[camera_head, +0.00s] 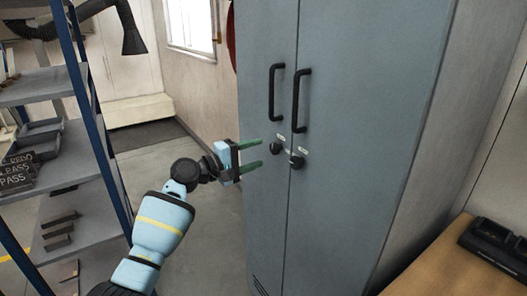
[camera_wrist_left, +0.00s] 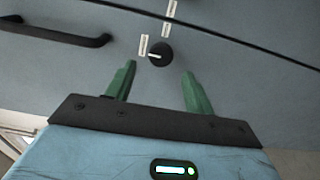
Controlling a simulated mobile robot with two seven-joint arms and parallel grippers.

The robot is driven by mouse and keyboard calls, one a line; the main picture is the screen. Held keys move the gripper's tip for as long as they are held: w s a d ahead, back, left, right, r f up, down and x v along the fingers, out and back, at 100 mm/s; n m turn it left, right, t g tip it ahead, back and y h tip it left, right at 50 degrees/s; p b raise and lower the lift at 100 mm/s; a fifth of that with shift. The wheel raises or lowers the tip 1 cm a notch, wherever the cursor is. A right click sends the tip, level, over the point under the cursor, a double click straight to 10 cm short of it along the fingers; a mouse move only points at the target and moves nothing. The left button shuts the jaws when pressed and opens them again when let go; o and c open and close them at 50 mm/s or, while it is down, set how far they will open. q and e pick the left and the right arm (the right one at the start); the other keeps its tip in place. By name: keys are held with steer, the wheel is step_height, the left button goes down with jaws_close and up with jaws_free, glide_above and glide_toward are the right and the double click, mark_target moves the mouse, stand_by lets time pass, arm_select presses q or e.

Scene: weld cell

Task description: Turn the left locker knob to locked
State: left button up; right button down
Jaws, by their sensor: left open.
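The grey two-door locker (camera_head: 340,90) stands at the centre right of the head view. The left locker knob (camera_head: 275,146) is round and black, on the left door below its handle, near the door seam. In the left wrist view this knob (camera_wrist_left: 160,54) has a white pointer mark toward the left of the picture, near a small white label (camera_wrist_left: 143,45). My left gripper (camera_head: 252,155) has green fingers and is open and empty, pointing at the left door. In the wrist view its fingertips (camera_wrist_left: 158,70) lie either side of the knob's line, apart from it.
The right door's knob (camera_head: 297,162) is close by, across the seam. Two black bar handles (camera_head: 276,92) (camera_head: 302,100) stick out above. A shelf rack (camera_head: 70,185) stands left of my arm; a wooden bench (camera_head: 455,270) is at lower right. Floor between is clear.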

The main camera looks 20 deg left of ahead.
arm_select(q)
steer(key=shift+v, duration=1.1)
arm_select(e)
steer(key=shift+s+d+f, duration=0.1)
arm_select(q)
steer(key=s+d+f+m+g+y, duration=0.1)
steer(key=s+f+y, duration=0.1)
steer(key=s+f, duration=0.6)
steer(key=s+d+f+m+g+y, duration=0.1)
steer(key=s+f+m+y, duration=0.15)
steer(key=f, duration=0.95)
steer(key=s+d+f+m+g+y, duration=0.1)
steer(key=s+f, duration=0.5)
steer(key=f, duration=0.4)
steer(key=s+d+f+m+y, duration=0.1)
steer(key=s+f+m, duration=0.1)
steer(key=s, duration=0.9)
steer(key=s+d+f+m+g+y+p, duration=0.1)
steer(key=s+f+m, duration=0.2)
steer(key=s, duration=0.8)
steer(key=s+d+f+m+g+y, duration=0.1)
steer(key=s+f+m, duration=0.2)
steer(key=s, duration=0.8)
steer(key=shift+f, duration=0.8)
arm_select(e)
steer(key=shift+w+r, duration=0.75)
steer(key=shift+r, duration=0.2)
arm_select(q)
steer(key=shift+y, duration=0.25)
